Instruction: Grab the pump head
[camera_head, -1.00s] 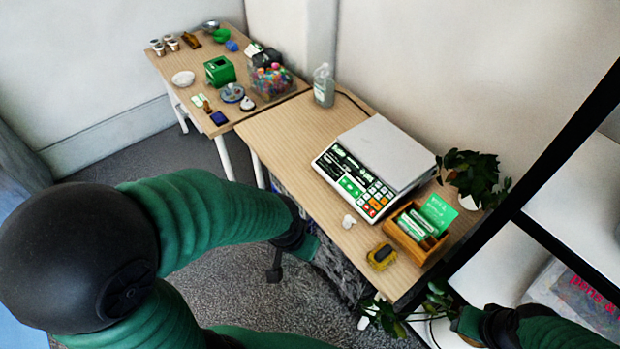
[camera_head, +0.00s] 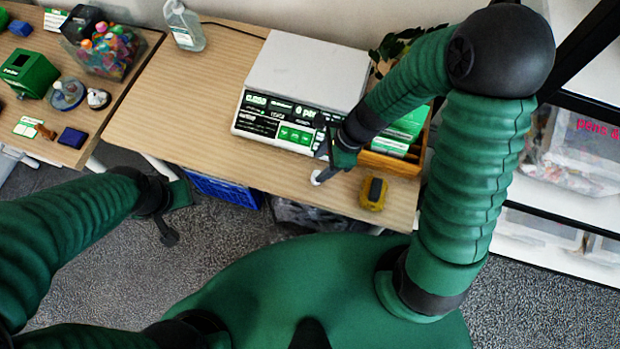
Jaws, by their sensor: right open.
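The white pump head (camera_head: 316,179) lies near the front edge of the right-hand wooden table, partly hidden by my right gripper (camera_head: 322,168). The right gripper is open and points down, with its fingertips at the pump head; I cannot tell whether they touch it. A clear bottle (camera_head: 184,27) without a pump on top stands at the back left of the same table. My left gripper (camera_head: 172,212) hangs over the floor in front of the tables, away from the pump head; its jaw opening is unclear.
A scale (camera_head: 305,75) stands just behind the pump head. A yellow-black object (camera_head: 373,193) and a wooden box (camera_head: 402,163) are to its right. A second table (camera_head: 28,106) with small items is at left. The right-hand table's left half is clear.

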